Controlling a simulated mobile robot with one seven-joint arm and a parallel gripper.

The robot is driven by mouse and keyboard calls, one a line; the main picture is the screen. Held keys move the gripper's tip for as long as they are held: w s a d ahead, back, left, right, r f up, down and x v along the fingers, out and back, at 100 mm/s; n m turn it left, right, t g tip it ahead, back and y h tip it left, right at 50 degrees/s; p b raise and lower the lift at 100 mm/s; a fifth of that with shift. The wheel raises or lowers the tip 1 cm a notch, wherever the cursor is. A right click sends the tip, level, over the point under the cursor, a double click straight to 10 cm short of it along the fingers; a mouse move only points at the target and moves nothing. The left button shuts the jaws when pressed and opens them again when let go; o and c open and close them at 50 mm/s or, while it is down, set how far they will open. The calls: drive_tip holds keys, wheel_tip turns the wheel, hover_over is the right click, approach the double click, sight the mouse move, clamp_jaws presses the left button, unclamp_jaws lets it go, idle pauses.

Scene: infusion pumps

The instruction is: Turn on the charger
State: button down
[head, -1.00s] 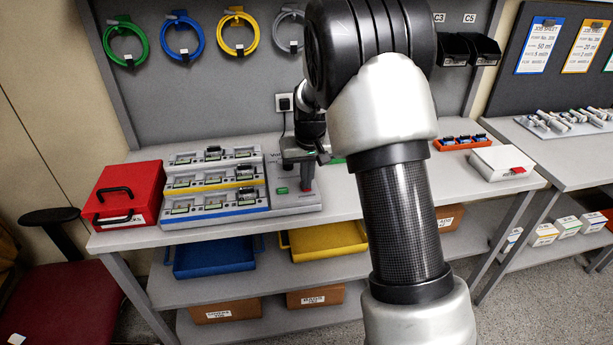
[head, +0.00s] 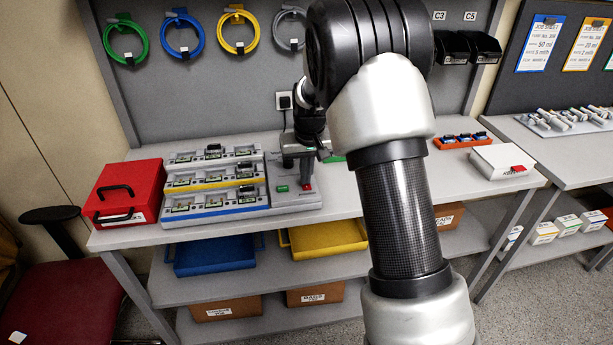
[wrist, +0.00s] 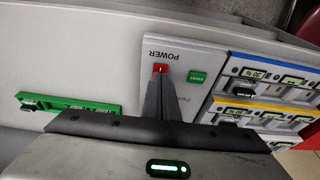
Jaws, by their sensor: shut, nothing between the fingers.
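The charger (head: 290,202) is a grey unit on the bench, with stepped rows of slots at its left and a flat panel at its right. The panel has a red power switch (head: 307,188) and a green START button (head: 281,189). In the wrist view, the red switch (wrist: 160,68) sits under the upside-down word POWER, with the green button (wrist: 197,77) to its right. My gripper (wrist: 160,82) is shut and empty, its fingertips right at the switch. I cannot tell whether they touch it. In the head view my gripper (head: 305,178) points down just above the switch.
A red case (head: 125,190) stands left of the charger. An orange tray (head: 461,141) and a white box (head: 505,162) are at the bench's right. A green holder (wrist: 68,105) lies beside the charger panel. My arm hides the middle of the bench.

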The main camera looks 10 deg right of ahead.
sight(306, 187)
drive_tip(key=p+v, duration=0.2)
drive_tip(key=v, duration=0.1)
drive_tip(key=p+v, duration=0.1)
drive_tip(key=shift+w+r, duration=0.3)
drive_tip(key=shift+r, duration=0.05)
drive_tip(key=s+r, duration=0.4)
drive_tip(key=r, duration=0.4)
drive_tip(key=shift+s+b, duration=0.4)
drive_tip(key=shift+r, duration=0.1)
drive_tip(key=s+r+t+p, duration=0.1)
drive_tip(key=s+r+p, duration=0.2)
drive_tip(key=s+r, duration=1.05)
drive_tip(key=s+t+p, duration=0.1)
drive_tip(key=s, duration=1.5)
drive_tip(key=shift+d+f+t, duration=0.2)
drive_tip(key=shift+f+t, duration=0.05)
drive_tip(key=shift+t, duration=0.15)
